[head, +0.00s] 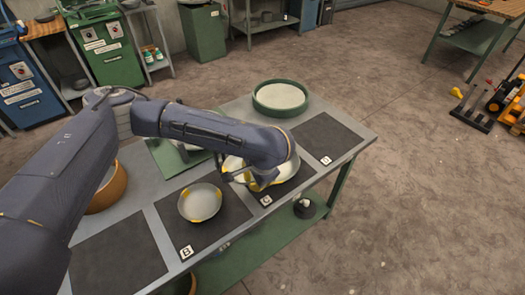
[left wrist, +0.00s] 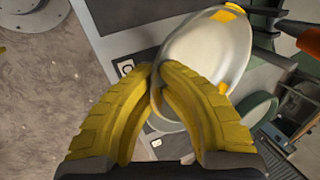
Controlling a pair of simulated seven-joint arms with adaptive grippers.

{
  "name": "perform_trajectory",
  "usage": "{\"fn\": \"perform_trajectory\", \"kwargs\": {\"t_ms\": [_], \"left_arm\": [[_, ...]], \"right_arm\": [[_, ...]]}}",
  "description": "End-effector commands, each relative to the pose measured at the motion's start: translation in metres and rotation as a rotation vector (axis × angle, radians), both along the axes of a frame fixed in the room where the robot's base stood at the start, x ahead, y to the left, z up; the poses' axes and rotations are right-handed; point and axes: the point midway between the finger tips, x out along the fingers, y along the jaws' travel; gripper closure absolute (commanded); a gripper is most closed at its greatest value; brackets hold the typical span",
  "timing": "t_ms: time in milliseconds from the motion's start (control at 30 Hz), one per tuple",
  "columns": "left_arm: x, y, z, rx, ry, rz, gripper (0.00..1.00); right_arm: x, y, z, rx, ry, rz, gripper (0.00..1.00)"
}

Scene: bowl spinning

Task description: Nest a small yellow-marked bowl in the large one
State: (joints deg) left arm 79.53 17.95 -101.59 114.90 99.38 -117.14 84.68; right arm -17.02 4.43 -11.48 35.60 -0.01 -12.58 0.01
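A small grey bowl with yellow marks (head: 200,202) sits upright on the black mat labelled B. A pale bowl with yellow marks (head: 233,165) is over the middle mat, largely hidden by my left arm; it also shows in the left wrist view (left wrist: 205,55). My left gripper (head: 254,184) is at its near rim. In the left wrist view its yellow fingertips (left wrist: 156,80) are close together, with the rim between them. I cannot tell whether this is one bowl or one inside another. My right gripper is not in view.
A round green-rimmed tray (head: 281,113) stands at the far end of the table. The mats at right (head: 327,138) and front left (head: 118,255) are empty. An orange-brown pot (head: 108,192) is partly behind my left arm.

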Motion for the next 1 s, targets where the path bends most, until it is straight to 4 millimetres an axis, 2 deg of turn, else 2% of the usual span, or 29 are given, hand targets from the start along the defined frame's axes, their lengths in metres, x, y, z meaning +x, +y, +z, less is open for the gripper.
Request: {"fn": "perform_trajectory", "kwargs": {"t_ms": [167, 367, 700, 1000], "left_arm": [[0.021, -0.014, 0.002, -0.001, -0.004, -0.251, 1.00], [0.042, -0.021, 0.006, 0.001, -0.012, -0.510, 1.00], [0.074, -0.022, 0.016, 0.001, -0.026, -0.913, 1.00], [0.090, -0.020, 0.023, -0.002, -0.040, -1.189, 1.00]], "right_arm": [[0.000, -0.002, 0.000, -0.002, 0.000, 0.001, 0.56], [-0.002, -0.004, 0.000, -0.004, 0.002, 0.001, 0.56], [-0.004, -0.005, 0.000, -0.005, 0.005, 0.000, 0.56], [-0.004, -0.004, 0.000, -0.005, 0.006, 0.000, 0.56]]}}
